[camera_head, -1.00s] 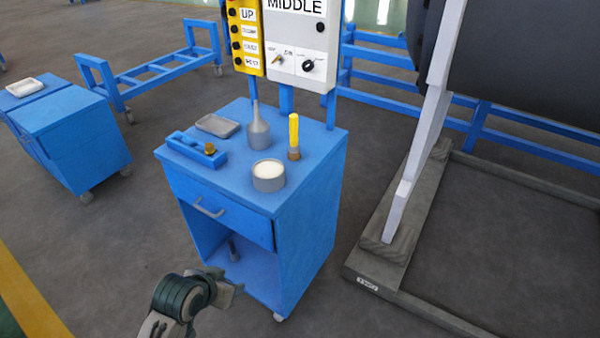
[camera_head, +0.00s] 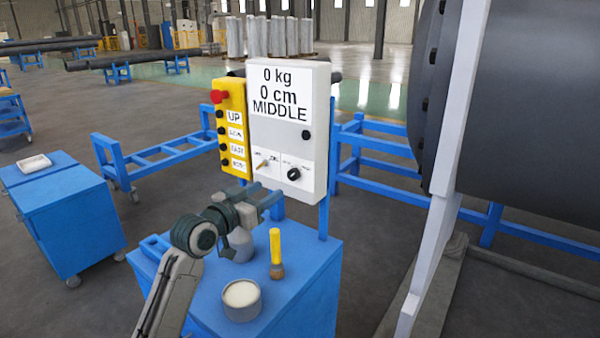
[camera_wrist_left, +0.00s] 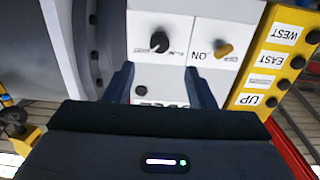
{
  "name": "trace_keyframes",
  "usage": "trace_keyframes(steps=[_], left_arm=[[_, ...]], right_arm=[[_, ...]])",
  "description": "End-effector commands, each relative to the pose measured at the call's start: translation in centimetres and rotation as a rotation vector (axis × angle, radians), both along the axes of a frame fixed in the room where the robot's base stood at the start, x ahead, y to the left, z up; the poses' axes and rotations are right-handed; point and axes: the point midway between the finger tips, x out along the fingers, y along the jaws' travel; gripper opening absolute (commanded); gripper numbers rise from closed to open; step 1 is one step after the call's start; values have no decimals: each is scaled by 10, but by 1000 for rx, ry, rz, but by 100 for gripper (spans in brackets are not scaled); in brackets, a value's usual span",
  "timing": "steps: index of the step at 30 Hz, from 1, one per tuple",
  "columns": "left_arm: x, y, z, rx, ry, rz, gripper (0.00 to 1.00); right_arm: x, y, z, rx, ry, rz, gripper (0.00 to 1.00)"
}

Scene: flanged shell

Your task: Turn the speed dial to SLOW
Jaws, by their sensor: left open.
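The speed dial is a black round knob (camera_head: 294,174) with a light mark, low on the white control box (camera_head: 290,140). The box's display reads 0 kg, 0 cm, MIDDLE. A brass toggle switch (camera_head: 263,165) sits left of the dial. My left gripper (camera_head: 264,196) is open and empty, in front of and below the switch and dial. In the upside-down left wrist view the dial (camera_wrist_left: 159,42) lies just beyond the gap between the fingers (camera_wrist_left: 158,82), not touched. The switch (camera_wrist_left: 223,51) is right of it there. The small labels are hard to read.
A yellow button panel (camera_head: 232,125) with a red stop button adjoins the box on the left. Below, a blue cabinet (camera_head: 310,262) holds a yellow-handled tool (camera_head: 275,250), a round tin (camera_head: 241,300) and a grey bottle. A large dark cylinder (camera_head: 520,120) stands at the right.

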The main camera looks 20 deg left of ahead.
Motion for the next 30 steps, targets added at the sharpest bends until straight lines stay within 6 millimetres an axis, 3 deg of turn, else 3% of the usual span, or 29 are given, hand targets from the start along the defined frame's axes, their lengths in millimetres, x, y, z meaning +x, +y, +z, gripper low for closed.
trace_keyframes(steps=[18, 30], left_arm=[[90, -33, 0, -2, 3, 1, 50], [99, -36, -1, 1, 2, 1, 50]], right_arm=[[-6, 0, 22, 1, 2, 0, 36], [-5, 1, 22, 2, 1, -1, 36]])
